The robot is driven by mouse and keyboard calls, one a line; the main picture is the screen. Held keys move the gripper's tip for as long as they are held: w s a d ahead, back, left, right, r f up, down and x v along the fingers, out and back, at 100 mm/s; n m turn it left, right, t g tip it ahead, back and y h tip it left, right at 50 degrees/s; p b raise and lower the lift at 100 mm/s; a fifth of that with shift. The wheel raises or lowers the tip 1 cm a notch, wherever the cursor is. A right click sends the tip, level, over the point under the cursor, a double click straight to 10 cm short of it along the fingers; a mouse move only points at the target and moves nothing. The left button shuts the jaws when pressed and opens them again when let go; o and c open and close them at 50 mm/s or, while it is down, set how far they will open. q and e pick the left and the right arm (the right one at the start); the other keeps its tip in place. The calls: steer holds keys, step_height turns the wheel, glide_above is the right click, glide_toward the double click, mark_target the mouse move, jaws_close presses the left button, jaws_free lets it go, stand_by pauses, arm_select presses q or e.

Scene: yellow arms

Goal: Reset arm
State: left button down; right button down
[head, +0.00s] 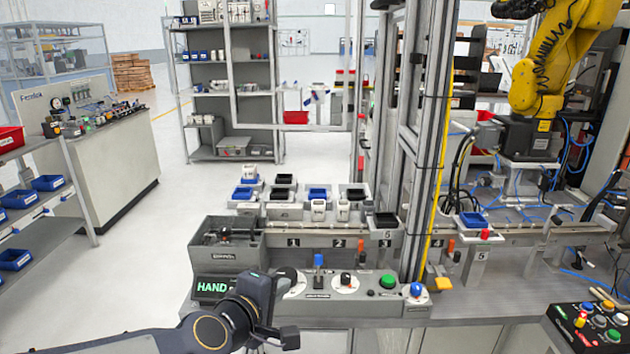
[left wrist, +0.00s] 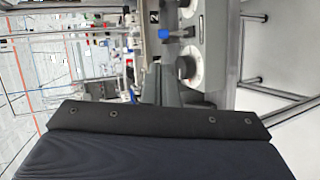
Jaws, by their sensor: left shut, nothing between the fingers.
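My left arm comes in from the lower left of the head view. Its dark left gripper (head: 283,278) is over the left part of the grey control panel (head: 318,295), close to a round white dial. In the left wrist view the slim grey fingers of the left gripper (left wrist: 159,78) are shut with nothing between them. They point toward the panel, near a blue switch (left wrist: 178,33) and a dark knob (left wrist: 186,67). I cannot tell whether the fingers touch the panel. My right gripper is not in view.
A green-lit HAND display (head: 214,288) is beside my wrist. Behind the panel are a grey box (head: 226,262) and small trays with blue and black bins. A metal frame post (head: 411,150) and a yellow robot arm (head: 560,65) stand to the right. The floor at left is open.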

arm_select(q)
steer(key=s+a+f+m+g, duration=0.2)
steer(key=s+a+m, duration=0.2)
steer(key=s, duration=0.4)
steer(key=s+a+f+m+g+y+p, duration=0.1)
steer(key=s+a+f+m+g, duration=0.1)
steer(key=s+a+m, duration=0.2)
steer(key=s+a+f+m+g, duration=0.3)
steer(key=s+a, duration=0.2)
steer(key=s, duration=0.6)
steer(key=shift+s+a+m+y+p, duration=0.2)
steer(key=shift+s+m+y+p, duration=0.1)
steer(key=shift+s+m+p, duration=0.1)
